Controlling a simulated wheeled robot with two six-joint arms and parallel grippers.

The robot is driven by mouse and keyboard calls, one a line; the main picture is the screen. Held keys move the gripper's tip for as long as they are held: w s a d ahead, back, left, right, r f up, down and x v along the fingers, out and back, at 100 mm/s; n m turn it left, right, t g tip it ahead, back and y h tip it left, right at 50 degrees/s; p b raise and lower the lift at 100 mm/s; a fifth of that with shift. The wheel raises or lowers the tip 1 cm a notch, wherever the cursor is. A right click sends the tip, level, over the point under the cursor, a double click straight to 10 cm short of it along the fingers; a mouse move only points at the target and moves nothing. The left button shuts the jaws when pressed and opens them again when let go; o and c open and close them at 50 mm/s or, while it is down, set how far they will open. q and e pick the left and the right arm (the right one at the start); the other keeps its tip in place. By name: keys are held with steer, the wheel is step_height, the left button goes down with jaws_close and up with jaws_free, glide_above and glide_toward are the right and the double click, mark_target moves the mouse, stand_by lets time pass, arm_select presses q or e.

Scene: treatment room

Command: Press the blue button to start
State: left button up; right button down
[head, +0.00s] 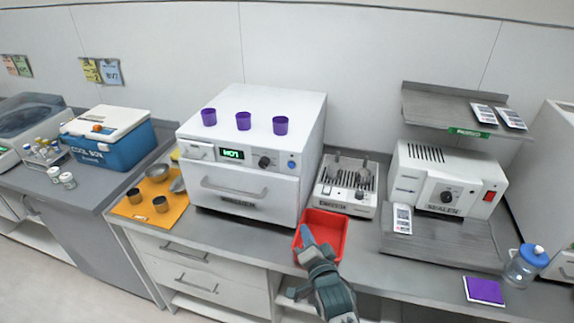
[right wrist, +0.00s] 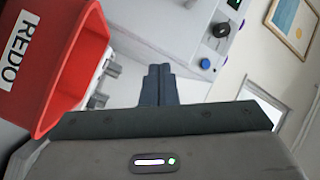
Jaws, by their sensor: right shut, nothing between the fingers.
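The blue button (head: 291,165) is a small round button at the right end of the front panel of a white box-shaped machine (head: 278,201). It also shows in the right wrist view (right wrist: 205,63), right of my fingertips and below a black knob (right wrist: 221,30). My right gripper (head: 305,233) is shut and empty. In the head view its fingertips overlap the left part of the red bin, below and apart from the button. In the right wrist view the shut fingers (right wrist: 159,70) point towards the machine's front. My left gripper is not in view.
The red bin (head: 334,222), marked REDO in the right wrist view (right wrist: 82,70), stands close beside my right gripper. Purple cups (head: 243,121) stand on the machine. A white rack unit (head: 347,187) and a sealer (head: 449,182) stand to the right. An orange mat (head: 133,209) lies to the left.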

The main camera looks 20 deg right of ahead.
mark_target(291, 165)
steer(key=w+a+r+m+t, duration=0.2)
steer(key=r+t, duration=0.1)
steer(key=r, duration=0.2)
steer(key=w+a+r+m+t+y, duration=0.1)
steer(key=w+a+r+m+t, duration=0.1)
steer(key=r, duration=0.3)
steer(key=shift+w+a+m+t, duration=0.25)
steer(key=shift+a+m+t, duration=0.25)
steer(key=shift+a+t, duration=0.4)
steer(key=shift+r, duration=0.1)
steer(key=w+d+b, duration=0.5)
steer(key=w+b, duration=0.1)
steer(key=w, duration=0.1)
steer(key=shift+w, duration=0.15)
stand_by(1.1)
